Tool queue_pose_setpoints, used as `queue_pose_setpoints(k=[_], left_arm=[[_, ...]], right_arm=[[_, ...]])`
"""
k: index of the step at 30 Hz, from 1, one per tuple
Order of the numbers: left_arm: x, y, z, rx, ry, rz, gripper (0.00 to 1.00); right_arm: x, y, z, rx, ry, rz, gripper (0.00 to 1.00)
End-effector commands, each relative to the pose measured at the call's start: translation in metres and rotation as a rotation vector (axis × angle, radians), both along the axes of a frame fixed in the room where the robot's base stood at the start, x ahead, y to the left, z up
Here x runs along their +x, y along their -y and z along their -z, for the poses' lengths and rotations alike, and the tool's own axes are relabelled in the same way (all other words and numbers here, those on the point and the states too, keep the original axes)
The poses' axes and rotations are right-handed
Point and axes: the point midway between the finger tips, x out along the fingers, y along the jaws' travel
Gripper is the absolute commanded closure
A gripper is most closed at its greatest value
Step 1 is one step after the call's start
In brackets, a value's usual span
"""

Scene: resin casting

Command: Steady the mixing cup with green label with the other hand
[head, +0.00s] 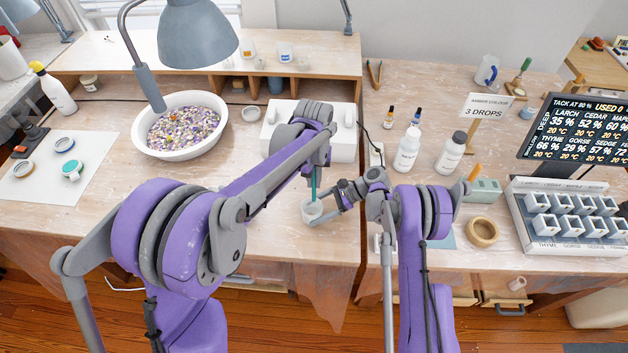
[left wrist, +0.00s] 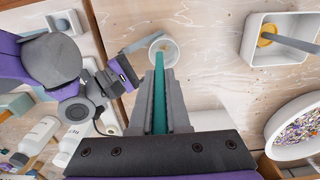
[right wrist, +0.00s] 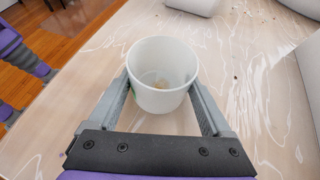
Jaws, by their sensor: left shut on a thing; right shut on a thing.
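The mixing cup (head: 312,212) is a small white cup standing on the bench in the head view. My left gripper (head: 314,166) is shut on a teal stick (left wrist: 160,95), pointing down toward the cup (left wrist: 163,46). The stick does not show inside the cup in the right wrist view, so I cannot tell its exact height.
A white bowl of coloured chips (head: 180,124) stands left. White bottles (head: 407,150) stand behind right. A tape roll (head: 482,232) and a rack of small white cups (head: 570,216) are at right. Bare bench (head: 270,235) lies left of the cup.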

Motion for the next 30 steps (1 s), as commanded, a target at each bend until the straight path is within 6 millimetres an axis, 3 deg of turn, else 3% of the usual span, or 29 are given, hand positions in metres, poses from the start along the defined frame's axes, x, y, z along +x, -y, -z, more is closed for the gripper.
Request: queue_pose_setpoints(k=[5, 18, 30], left_arm=[[0.0, 0.0, 0.007, -0.005, 0.005, 0.083, 1.0], [-0.005, -0.003, 0.049, -0.025, 0.056, 0.71, 1.0], [-0.006, -0.003, 0.053, -0.025, 0.062, 0.787, 1.0]], right_arm=[[0.0, 0.0, 0.0, -0.001, 0.0, 0.0, 0.84], [0.0, 0.0, 0.0, -0.001, 0.0, 0.0, 0.84], [0.0, 0.0, 0.0, -0.001, 0.0, 0.0, 0.84]])
